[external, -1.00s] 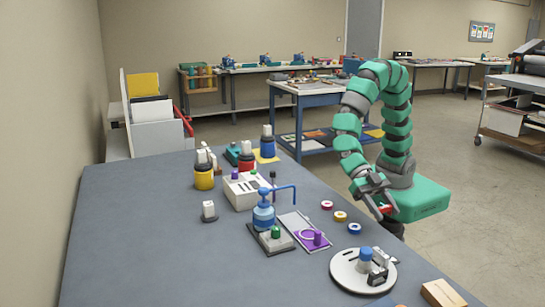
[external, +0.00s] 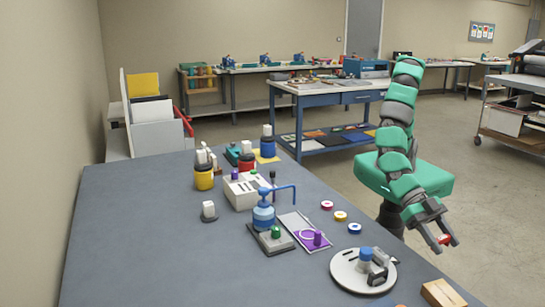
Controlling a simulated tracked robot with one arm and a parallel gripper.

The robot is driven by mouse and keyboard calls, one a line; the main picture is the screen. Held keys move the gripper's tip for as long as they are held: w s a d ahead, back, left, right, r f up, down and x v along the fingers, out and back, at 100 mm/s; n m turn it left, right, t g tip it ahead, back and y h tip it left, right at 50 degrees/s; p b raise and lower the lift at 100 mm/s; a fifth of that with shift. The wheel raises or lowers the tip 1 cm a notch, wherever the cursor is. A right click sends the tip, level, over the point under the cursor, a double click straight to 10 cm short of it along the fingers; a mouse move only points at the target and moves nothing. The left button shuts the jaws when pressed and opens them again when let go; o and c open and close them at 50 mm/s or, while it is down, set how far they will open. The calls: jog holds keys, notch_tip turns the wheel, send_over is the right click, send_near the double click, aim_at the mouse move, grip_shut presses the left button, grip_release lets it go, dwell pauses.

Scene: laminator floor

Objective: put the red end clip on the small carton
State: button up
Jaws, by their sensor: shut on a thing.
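My gripper (external: 448,242) is shut on the small red end clip (external: 443,239), which shows between the fingertips. The gripper hangs off the table's right edge, angled down toward the camera. A small tan carton (external: 440,293) lies at the table's right edge at the bottom of the picture, partly cut off by the frame. The gripper is above and beyond it in the picture, apart from it. The clip's exact shape is too small to tell.
A round white plate (external: 345,282) with a blue-capped item and a metal piece stands left of the carton. Red, yellow and blue rings (external: 341,216) lie along the table edge. A blue pump bottle (external: 264,214) and several pots stand farther left. The left tabletop (external: 130,240) is clear.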

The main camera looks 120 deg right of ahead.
send_over(445, 293)
jog(key=shift+f+p, duration=0.3)
jog(key=shift+f, duration=0.2)
jog(key=shift+a+f, duration=0.1)
jog(key=shift+f, duration=0.1)
jog(key=shift+w+f+b, duration=0.1)
jog(key=shift+f+b, duration=0.45)
jog(key=shift+f, duration=0.95)
jog(key=o, duration=0.9)
jog(key=shift+f, duration=0.1)
jog(key=shift+o, duration=0.2)
jog(key=shift+d+r, duration=0.35)
jog(key=shift+d, duration=0.05)
jog(key=p+v, duration=0.1)
jog(key=v, duration=1)
